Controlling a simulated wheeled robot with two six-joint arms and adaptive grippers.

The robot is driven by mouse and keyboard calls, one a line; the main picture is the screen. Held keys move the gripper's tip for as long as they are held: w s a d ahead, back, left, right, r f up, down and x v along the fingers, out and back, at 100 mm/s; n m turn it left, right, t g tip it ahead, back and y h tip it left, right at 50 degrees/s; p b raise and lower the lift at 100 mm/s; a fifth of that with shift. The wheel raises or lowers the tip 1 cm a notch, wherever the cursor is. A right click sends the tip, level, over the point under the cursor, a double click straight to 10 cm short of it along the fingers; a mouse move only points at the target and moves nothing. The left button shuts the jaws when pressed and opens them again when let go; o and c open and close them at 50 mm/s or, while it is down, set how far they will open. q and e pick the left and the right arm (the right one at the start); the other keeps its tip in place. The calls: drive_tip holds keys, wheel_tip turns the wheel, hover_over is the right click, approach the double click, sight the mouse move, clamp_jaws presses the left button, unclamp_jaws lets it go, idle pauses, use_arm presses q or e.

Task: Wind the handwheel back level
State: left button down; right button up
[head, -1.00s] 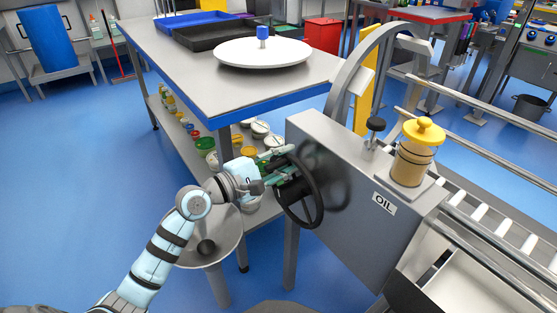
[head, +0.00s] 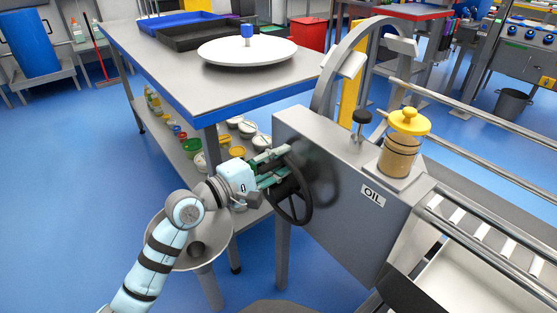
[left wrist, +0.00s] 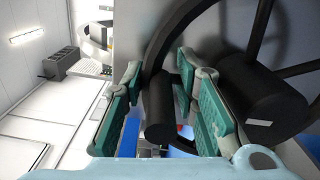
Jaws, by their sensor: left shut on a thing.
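The black handwheel (head: 308,207) is on the near side face of a grey housing (head: 340,222) marked OIL. My left gripper (head: 277,168) is at the upper left of its rim. In the left wrist view, my left gripper (left wrist: 165,100) has its green-padded fingers shut around a black cylindrical handle (left wrist: 158,108). The wheel's rim (left wrist: 178,35) curves behind it, and the thick black hub (left wrist: 265,95) is to the right. Part of the wheel is hidden by the gripper in the head view. My right gripper is not in view.
A jar with a yellow lid (head: 408,122) and a black knob (head: 362,117) stand on top of the housing. A grey curved frame (head: 325,88) rises behind. A workbench (head: 160,62) bears trays and a white disc (head: 247,51). A funnel-shaped grey stand (head: 212,258) is below my left arm.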

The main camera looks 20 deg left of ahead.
use_arm(q)
drive_tip(key=c, duration=1.6)
unclamp_jaws()
drive_tip(key=shift+s+d+f, duration=0.1)
drive_tip(key=shift+d+f, duration=0.05)
drive_tip(key=shift+o, duration=0.2)
drive_tip(key=shift+d, duration=0.1)
drive_tip(key=shift+s+a, duration=0.2)
drive_tip(key=shift+a, duration=0.05)
drive_tip(key=v, duration=0.7)
